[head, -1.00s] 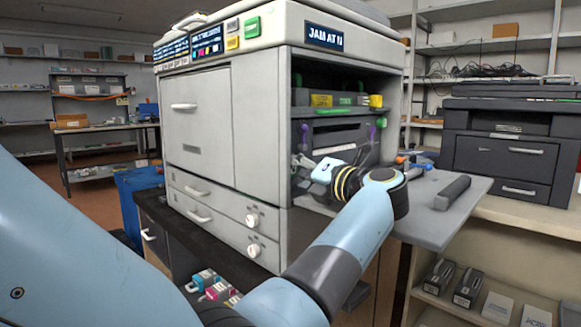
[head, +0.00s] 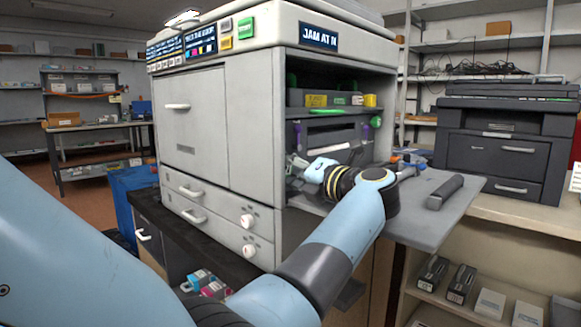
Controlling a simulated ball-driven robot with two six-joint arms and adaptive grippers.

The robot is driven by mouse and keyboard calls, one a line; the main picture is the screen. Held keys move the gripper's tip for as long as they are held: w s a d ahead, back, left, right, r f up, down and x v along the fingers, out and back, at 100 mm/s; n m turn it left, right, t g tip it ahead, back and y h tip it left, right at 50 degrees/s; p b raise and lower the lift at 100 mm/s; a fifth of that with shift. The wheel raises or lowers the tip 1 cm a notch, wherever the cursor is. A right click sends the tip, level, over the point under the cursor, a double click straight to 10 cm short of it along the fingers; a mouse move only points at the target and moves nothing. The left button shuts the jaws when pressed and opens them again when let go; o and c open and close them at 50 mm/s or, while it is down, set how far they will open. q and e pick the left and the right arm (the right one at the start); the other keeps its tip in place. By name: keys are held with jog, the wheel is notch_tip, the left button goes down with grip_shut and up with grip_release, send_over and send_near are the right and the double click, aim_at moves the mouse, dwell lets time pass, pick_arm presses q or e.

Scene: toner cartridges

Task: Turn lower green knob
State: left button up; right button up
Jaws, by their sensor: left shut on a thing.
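The printer (head: 250,160) stands open at its right-hand bay, with a dark panel (head: 330,133) inside. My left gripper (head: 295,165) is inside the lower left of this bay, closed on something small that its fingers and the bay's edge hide. The lower green knob does not show clearly; the spot where my fingers are covers it. My right gripper is not in view.
Small blue and orange items (head: 405,163) lie behind my wrist. A dark printer (head: 500,145) stands at right. Cartridges (head: 205,282) lie low beneath the printer.

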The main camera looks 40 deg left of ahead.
pick_arm(q)
jog(key=m+p, duration=0.2)
jog(key=p, duration=0.1)
jog(key=shift+r+m, duration=0.25)
jog(key=shift+m, duration=0.05)
jog(key=shift+m+h+p, duration=0.3)
jog(key=shift+m+p, duration=0.7)
jog(key=shift+p, duration=0.2)
jog(key=shift+f+m+g+p, duration=0.25)
jog(key=shift+m+g+p, duration=0.05)
jog(key=shift+m+p, duration=0.4)
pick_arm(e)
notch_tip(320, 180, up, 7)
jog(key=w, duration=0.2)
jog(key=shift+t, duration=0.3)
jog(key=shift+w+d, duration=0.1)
pick_arm(q)
jog(key=o, duration=0.9)
jog(key=shift+w, duration=0.1)
jog(key=shift+d, duration=0.1)
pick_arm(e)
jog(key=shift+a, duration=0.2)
pick_arm(q)
jog(key=d, duration=0.3)
jog(key=s+d, duration=0.1)
jog(key=d, duration=0.3)
jog(key=shift+s+d+r, duration=0.15)
jog(key=shift+s+r, duration=0.05)
